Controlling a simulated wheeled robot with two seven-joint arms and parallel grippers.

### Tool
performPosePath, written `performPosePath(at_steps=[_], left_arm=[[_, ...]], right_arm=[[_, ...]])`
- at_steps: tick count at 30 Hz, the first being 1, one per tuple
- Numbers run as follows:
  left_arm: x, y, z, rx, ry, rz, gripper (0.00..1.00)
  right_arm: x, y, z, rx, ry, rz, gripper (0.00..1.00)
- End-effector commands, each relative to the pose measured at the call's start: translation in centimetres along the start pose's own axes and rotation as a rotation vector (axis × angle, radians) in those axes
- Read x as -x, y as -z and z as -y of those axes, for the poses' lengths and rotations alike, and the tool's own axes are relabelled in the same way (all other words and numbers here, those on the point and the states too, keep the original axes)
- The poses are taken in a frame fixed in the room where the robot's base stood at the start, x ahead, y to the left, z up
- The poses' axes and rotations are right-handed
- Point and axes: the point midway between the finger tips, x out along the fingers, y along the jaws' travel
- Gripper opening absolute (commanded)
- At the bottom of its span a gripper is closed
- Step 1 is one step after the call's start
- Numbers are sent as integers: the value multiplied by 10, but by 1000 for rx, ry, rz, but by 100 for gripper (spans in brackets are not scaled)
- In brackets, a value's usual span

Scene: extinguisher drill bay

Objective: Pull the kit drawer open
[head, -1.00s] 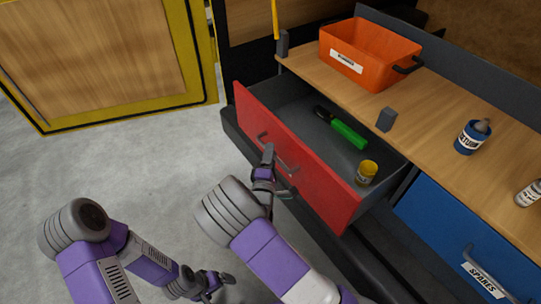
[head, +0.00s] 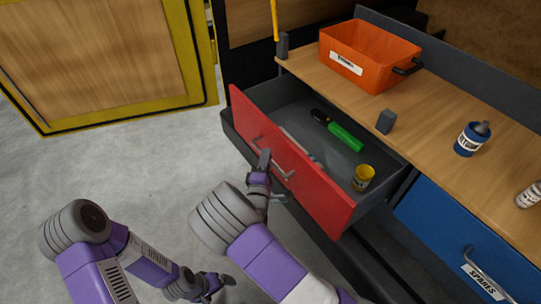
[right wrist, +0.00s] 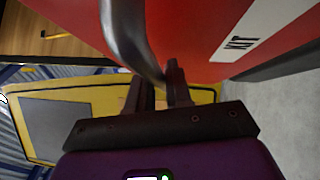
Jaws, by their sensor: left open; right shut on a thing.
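The kit drawer (head: 325,183) has a red front and stands well open, its grey inside showing. Its metal bar handle (head: 286,172) is on the front and also shows in the right wrist view (right wrist: 128,38), beside the KIT label (right wrist: 241,45). My right gripper (head: 268,168) is shut on the handle; in the right wrist view its dark fingers (right wrist: 160,85) sit either side of the bar. My left gripper (head: 222,281) is open and empty, low over the floor at the bottom of the head view, away from the drawer.
In the drawer lie a green and black tool (head: 340,132), a yellow tin (head: 362,177) and a pale thin thing behind the front. An orange bin (head: 367,58) and a blue can (head: 471,138) stand on the bench. A blue SPARES drawer (head: 465,230) is shut at right.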

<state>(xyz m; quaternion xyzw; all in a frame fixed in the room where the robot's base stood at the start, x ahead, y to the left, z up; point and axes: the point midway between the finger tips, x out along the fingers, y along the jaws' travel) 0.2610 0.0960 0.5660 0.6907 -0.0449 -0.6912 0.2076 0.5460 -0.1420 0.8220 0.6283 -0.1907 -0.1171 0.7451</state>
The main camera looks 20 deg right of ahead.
Motion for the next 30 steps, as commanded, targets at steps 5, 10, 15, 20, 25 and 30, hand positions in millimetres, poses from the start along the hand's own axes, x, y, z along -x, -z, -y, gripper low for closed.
performPosePath(at_steps=[5,10,15,20,25,30], left_arm=[[4,0,-2,0,0,0,94],[4,0,-1,0,0,0,94],[4,0,-1,0,0,0,94],[4,0,-1,0,0,0,94],[4,0,-1,0,0,0,94],[8,0,-3,0,0,0,94]], right_arm=[[16,18,-7,-2,-4,-6,0],[17,18,-7,-2,-5,-4,0],[17,18,-7,-2,-5,-4,28],[17,18,-6,-2,-3,-4,39],[18,17,-5,-1,-1,-4,39],[31,18,-6,-1,1,-6,39]])
